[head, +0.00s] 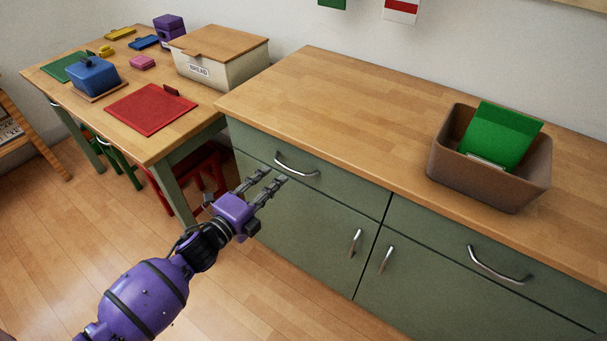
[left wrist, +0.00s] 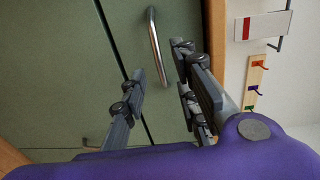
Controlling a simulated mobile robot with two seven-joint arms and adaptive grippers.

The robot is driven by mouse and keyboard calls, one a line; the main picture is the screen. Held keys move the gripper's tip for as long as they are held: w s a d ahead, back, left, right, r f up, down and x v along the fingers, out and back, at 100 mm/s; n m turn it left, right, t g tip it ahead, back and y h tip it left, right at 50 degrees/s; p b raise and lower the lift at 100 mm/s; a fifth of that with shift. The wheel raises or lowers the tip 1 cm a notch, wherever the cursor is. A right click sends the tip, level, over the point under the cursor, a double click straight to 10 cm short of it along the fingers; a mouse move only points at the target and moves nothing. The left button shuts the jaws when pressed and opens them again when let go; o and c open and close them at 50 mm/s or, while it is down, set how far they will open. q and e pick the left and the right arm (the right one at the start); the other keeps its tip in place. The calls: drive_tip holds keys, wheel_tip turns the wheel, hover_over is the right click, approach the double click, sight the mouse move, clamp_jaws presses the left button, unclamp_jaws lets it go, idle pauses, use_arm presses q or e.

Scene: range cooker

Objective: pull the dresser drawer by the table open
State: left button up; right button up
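The green dresser (head: 300,215) has a wooden top. Its left drawer (head: 340,187), on the table side, is shut flush and has a curved metal handle (head: 297,168). My left gripper (head: 273,176) is open and empty, with its fingertips just in front of the drawer, close to the handle. In the left wrist view the handle (left wrist: 155,45) shows between the two spread fingers of the gripper (left wrist: 160,65). I cannot tell whether a finger touches it. My right gripper is not in view.
The wooden table (head: 75,95) stands left of the dresser with a bread box (head: 232,72), a red mat (head: 150,110) and a blue butter dish (head: 92,77). A red stool (head: 205,170) is under it. A brown bin (head: 475,175) stands on the dresser. Floor in front is clear.

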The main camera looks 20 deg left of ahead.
sight(287, 167)
use_arm(q)
drive_tip(key=x, duration=0.8)
drive_tip(key=shift+a+f, duration=0.1)
drive_tip(key=shift+a, duration=0.1)
clamp_jaws()
